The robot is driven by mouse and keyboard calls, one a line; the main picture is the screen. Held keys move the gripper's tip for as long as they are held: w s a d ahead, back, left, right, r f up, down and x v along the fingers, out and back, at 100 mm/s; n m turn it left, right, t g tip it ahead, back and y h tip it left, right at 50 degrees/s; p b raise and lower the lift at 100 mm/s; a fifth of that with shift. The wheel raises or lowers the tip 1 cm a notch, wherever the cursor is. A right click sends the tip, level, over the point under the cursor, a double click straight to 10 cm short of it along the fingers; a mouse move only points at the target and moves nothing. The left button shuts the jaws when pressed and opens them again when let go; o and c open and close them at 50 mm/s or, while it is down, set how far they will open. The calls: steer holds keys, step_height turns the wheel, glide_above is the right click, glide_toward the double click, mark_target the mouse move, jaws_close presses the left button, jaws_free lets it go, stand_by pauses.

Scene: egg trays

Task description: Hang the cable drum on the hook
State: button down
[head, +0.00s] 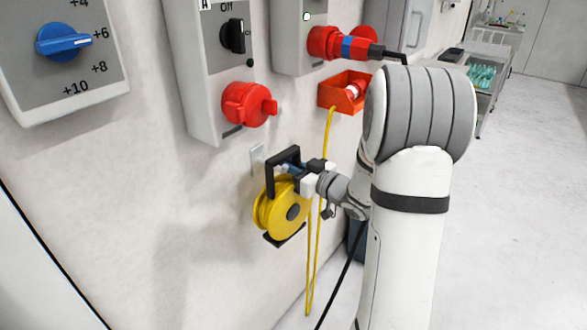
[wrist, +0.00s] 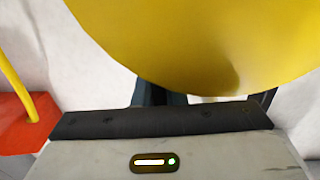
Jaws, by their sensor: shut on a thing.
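The yellow cable drum (head: 283,208) with its black frame is in the middle of the head view, close to the white wall. My gripper (head: 291,169) is shut on the drum's black frame near its top. In the wrist view the drum (wrist: 210,45) fills the upper part, and my gripper (wrist: 160,98) shows below it, its fingertips mostly hidden. A small light grey plate (head: 257,158) on the wall, just behind the frame's upper left, may be the hook's mount; the hook itself I cannot make out. I cannot tell whether the frame touches it.
A yellow cable (head: 318,250) hangs in a loop beside the drum and runs up to a red bin (head: 347,92) on the wall. Grey switch boxes (head: 207,70) with red sockets stick out above. A trolley (head: 487,80) stands at the back right; the floor there is clear.

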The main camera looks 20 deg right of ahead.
steer(key=shift+x, duration=1.55)
steer(key=shift+w+a+f+b, duration=0.2)
steer(key=shift+a+f+b, duration=0.05)
steer(key=shift+f+b, duration=0.35)
steer(key=shift+w+a+f+b, duration=0.15)
steer(key=shift+a+f+b, duration=0.1)
steer(key=shift+f+b, duration=0.3)
steer(key=c, duration=2.1)
jaws_free()
steer(key=o, duration=0.7)
